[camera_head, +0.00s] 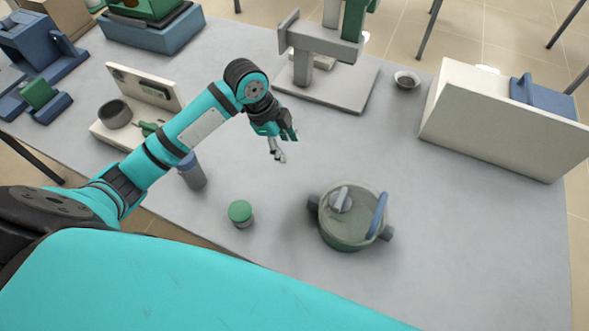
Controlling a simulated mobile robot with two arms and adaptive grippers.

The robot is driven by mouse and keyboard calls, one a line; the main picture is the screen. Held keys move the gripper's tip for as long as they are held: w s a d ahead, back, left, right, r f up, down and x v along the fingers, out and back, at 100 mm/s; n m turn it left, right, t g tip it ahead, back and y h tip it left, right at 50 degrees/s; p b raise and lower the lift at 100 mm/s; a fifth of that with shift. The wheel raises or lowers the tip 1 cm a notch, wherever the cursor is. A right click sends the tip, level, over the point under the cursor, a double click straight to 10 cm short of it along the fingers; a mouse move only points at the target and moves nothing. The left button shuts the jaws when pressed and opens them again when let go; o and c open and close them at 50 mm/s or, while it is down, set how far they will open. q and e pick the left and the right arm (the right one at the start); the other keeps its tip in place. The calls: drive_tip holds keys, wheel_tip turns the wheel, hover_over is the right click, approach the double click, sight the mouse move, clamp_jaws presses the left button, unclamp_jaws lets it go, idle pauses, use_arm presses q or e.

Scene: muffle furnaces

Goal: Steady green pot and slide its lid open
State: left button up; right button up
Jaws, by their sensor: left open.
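The green pot (345,240) stands upright on the grey table, right of the picture's middle. It has dark handles on two opposite sides. Its pale green lid (352,208) lies on top, with a grey knob left of centre and a blue bar near its right edge. I cannot tell whether the lid covers the rim fully. My left gripper (280,147) is open and empty. It is up and to the left of the pot, apart from it. My right gripper is not in view.
A small green-capped jar (240,213) stands left of the pot. A blue-grey bottle (192,172) stands beside my left arm. A grey stand (325,85) is at the back, a small bowl (406,81) right of it. A large white box (500,120) is at right. The table around the pot is clear.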

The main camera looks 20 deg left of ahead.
use_arm(q)
drive_tip(key=m+g+h, duration=0.2)
approach(309, 198)
drive_tip(key=x, duration=1.2)
drive_tip(key=shift+w+a+f, duration=0.1)
drive_tip(key=shift+w+f, duration=0.1)
drive_tip(key=shift+f, duration=0.2)
clamp_jaws()
